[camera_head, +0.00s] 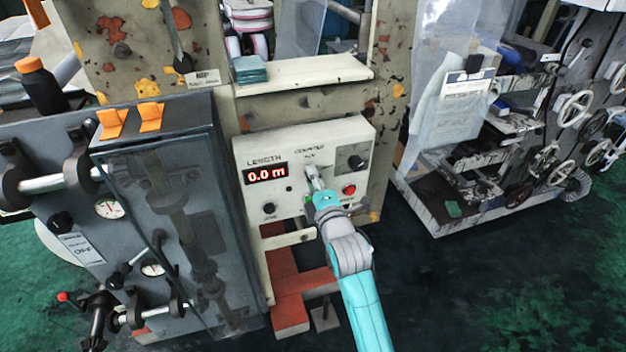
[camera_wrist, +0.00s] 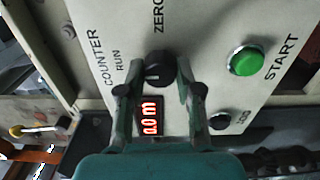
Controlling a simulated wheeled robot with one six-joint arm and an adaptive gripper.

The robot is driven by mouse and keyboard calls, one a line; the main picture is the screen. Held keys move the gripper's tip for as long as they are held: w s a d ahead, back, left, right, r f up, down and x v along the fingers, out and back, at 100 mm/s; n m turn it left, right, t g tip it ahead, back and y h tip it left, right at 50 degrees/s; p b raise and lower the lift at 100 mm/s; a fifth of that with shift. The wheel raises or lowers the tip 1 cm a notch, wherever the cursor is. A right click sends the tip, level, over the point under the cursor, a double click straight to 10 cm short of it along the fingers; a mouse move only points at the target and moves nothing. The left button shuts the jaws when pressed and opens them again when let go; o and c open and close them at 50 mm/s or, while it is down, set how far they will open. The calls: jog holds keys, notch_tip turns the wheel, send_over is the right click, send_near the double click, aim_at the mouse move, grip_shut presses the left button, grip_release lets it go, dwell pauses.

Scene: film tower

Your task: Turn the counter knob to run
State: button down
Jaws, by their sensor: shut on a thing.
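The counter knob (camera_wrist: 160,68) is a dark round knob on a cream panel in the wrist view. The labels COUNTER and RUN stand to its left, and ZERO is above it. My gripper (camera_wrist: 160,90) is shut on the knob, with one finger on each side. The knob's pointer direction cannot be read clearly. In the head view my gripper (camera_head: 313,180) reaches the middle of the counter panel (camera_head: 265,150) and hides the knob. The red display (camera_head: 266,173) reads 0.0 m.
A green START button (camera_wrist: 246,58) and a small black knob (camera_wrist: 220,121) are near my fingers. A red button (camera_head: 349,189) is right of my gripper. A grey machine cabinet (camera_head: 150,125) stands at left. Dark floor lies open at lower right.

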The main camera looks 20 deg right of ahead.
jog(key=c, duration=0.8)
grip_release()
jog(key=shift+s, duration=0.1)
jog(key=s, duration=1.1)
jog(key=shift+s, duration=0.4)
